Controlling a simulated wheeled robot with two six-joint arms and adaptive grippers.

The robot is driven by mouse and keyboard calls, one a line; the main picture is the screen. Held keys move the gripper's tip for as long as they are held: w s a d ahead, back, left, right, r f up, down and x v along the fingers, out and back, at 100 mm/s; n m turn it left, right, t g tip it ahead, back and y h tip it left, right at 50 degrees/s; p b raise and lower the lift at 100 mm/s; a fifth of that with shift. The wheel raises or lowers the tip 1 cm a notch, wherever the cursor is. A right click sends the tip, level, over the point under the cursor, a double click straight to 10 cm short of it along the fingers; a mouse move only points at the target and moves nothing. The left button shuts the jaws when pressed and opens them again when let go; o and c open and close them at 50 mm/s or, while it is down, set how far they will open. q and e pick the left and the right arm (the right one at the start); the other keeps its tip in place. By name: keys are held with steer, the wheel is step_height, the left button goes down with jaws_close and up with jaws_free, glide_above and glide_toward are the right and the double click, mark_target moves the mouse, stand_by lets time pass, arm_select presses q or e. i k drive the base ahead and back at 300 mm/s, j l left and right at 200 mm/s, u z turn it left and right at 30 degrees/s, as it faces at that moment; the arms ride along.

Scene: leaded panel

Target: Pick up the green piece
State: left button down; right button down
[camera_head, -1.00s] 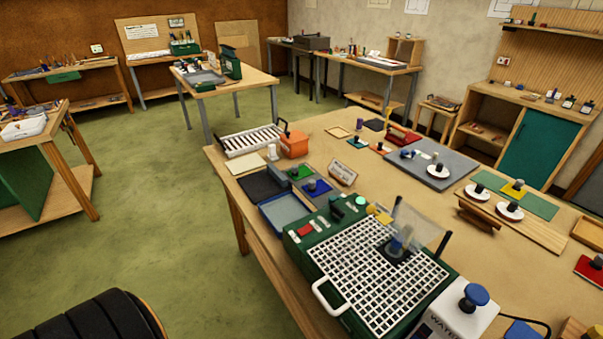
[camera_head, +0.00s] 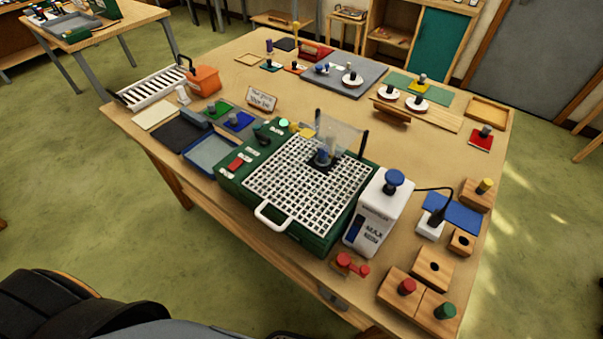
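A flat green square piece (camera_head: 219,108) with a dark knob lies at the left part of the workbench (camera_head: 240,75), next to a blue square piece (camera_head: 238,121) with a similar knob. A green-topped peg (camera_head: 445,311) stands on a wooden block at the front right corner. I cannot tell from the view which of these green things is the piece meant. Neither of my grippers shows in the head view.
A green machine (camera_head: 295,233) with a white grid and clear shield stands mid-bench. A white bottle-like unit (camera_head: 378,215) with a blue knob stands right of it. An orange bin (camera_head: 204,81), blue tray (camera_head: 211,153) and wooden blocks (camera_head: 432,268) take up bench space. Green floor is open at left.

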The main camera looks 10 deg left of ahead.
mark_target(215, 111)
steer(key=j+z, duration=0.15)
steer(key=z, duration=0.4)
steer(key=k+j+z, duration=0.2)
steer(key=j, duration=0.25)
steer(key=j+z, duration=0.2)
steer(key=j, duration=0.3)
steer(key=k+j+z, duration=0.2)
steer(key=j, duration=0.2)
steer(key=k+j+z, duration=0.15)
steer(key=j, duration=0.25)
steer(key=k+j+z, duration=0.2)
steer(key=j, duration=0.2)
